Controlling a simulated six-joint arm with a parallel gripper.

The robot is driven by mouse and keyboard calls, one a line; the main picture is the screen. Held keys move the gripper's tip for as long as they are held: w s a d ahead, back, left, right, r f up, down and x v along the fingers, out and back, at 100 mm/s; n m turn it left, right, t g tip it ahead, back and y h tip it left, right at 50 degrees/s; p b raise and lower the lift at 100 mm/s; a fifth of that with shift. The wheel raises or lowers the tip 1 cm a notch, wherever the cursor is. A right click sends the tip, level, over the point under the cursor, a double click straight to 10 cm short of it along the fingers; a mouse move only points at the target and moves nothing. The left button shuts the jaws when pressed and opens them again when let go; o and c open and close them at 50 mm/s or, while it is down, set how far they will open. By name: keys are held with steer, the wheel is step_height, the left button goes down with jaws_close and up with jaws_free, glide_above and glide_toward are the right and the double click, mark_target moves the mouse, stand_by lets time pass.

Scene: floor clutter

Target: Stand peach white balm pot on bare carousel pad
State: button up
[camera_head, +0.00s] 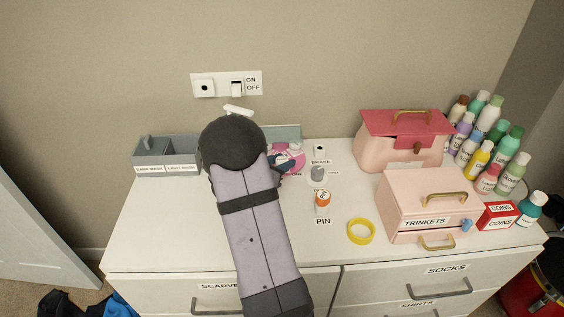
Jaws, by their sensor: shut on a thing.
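My arm reaches up from the bottom middle, and its dark rounded joint covers the back left of the white dresser top. My gripper is hidden behind this joint, so its fingertips and anything between them do not show. A pink and magenta round piece (288,158), perhaps the carousel, shows just right of the joint. Its left side is covered, and I cannot make out its pads. Pale and pink shapes on it are too small to tell apart. I cannot pick out the peach white balm pot.
An orange cylinder (322,199) stands behind the PIN label, with a grey BRAKE knob (317,174) beyond it. A yellow ring (361,231), pink TRINKETS box (420,200), pink case (402,146) and several bottles (491,140) fill the right. The front left is clear.

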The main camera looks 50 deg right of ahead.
steer(key=shift+f, duration=0.2)
steer(key=o, duration=1)
steer(key=shift+r, duration=0.1)
steer(key=shift+r, duration=0.15)
steer(key=v, duration=1.2)
